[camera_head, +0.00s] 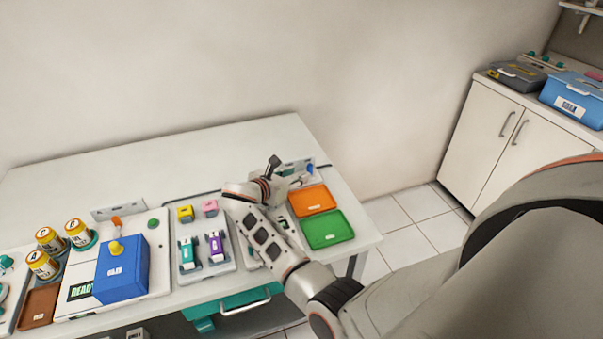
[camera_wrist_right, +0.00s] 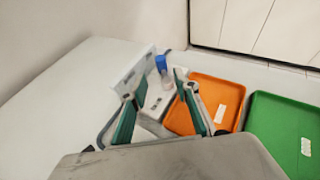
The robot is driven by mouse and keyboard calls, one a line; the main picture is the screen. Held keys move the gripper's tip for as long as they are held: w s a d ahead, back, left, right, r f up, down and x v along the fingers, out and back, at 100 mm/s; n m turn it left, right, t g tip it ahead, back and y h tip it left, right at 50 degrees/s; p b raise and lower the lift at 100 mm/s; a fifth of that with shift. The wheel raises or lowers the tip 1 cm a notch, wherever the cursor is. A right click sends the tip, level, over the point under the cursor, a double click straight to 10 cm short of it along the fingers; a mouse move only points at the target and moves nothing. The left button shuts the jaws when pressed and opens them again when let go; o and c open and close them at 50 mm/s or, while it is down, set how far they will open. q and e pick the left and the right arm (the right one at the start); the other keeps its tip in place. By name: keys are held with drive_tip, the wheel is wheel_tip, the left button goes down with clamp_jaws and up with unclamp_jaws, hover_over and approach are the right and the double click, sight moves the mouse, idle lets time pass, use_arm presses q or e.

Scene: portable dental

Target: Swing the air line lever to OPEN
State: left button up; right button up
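A small blue-ended part (camera_wrist_right: 161,63), which looks like the air line lever, stands by a white panel at the table's far right corner. It shows small in the head view (camera_head: 309,168); its exact position and any OPEN mark are too small to read. My right gripper (camera_wrist_right: 157,108) is open, with its two green-padded fingers spread apart and nothing seen between them. The blue part lies beyond the fingertips, between them in the picture, with no contact visible. In the head view my right gripper (camera_head: 283,170) is just left of the panel. My left gripper is not in view.
An orange tray (camera_head: 313,199) and a green tray (camera_head: 327,229) lie close to the right gripper. A tray with teal and purple pieces (camera_head: 204,262) and a blue box (camera_head: 122,270) are farther left. The table's back left (camera_head: 150,160) is clear; a wall stands behind.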

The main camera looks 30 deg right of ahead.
drive_tip(key=shift+v, duration=1.35)
